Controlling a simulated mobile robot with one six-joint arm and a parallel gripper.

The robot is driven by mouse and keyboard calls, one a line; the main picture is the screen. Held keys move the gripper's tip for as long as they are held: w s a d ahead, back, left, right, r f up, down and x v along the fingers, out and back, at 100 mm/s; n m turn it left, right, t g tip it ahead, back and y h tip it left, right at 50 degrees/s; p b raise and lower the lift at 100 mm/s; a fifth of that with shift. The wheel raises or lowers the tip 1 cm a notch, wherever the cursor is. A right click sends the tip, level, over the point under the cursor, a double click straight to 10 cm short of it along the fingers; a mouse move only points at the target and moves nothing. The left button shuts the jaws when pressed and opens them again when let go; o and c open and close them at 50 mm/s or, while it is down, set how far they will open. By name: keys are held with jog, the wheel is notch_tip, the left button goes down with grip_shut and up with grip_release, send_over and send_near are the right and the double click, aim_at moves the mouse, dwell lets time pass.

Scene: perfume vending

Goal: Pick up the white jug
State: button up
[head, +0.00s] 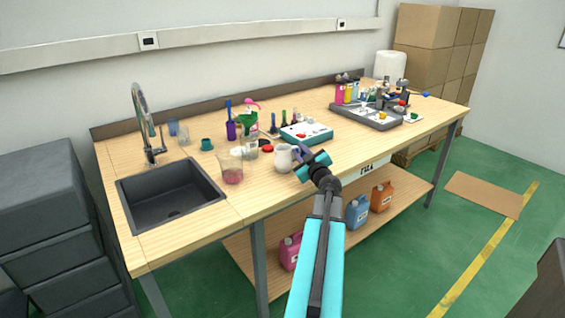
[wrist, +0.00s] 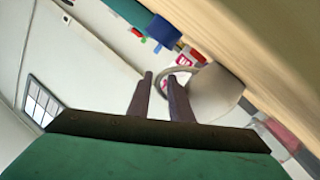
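The white jug (head: 284,159) stands upright on the wooden workbench near its front edge, right of a clear beaker with pink liquid. My gripper (head: 300,152) is just right of the jug, at its handle side. In the wrist view the jug (wrist: 217,94) lies right of my gripper (wrist: 160,76), with its curved handle around the fingertips. The two fingers are apart, with a gap between them. Part of the handle is hidden behind the right finger, and I cannot tell whether they touch.
The beaker (head: 230,168) stands close to the jug's left. A red lid (head: 267,149) and a teal-sided device (head: 306,133) are behind. A black sink (head: 172,194) is at the left, and a grey tray (head: 372,117) with bottles is farther right.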

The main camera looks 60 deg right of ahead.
jog(key=shift+w+d, duration=0.4)
jog(key=shift+w, duration=0.15)
grip_shut()
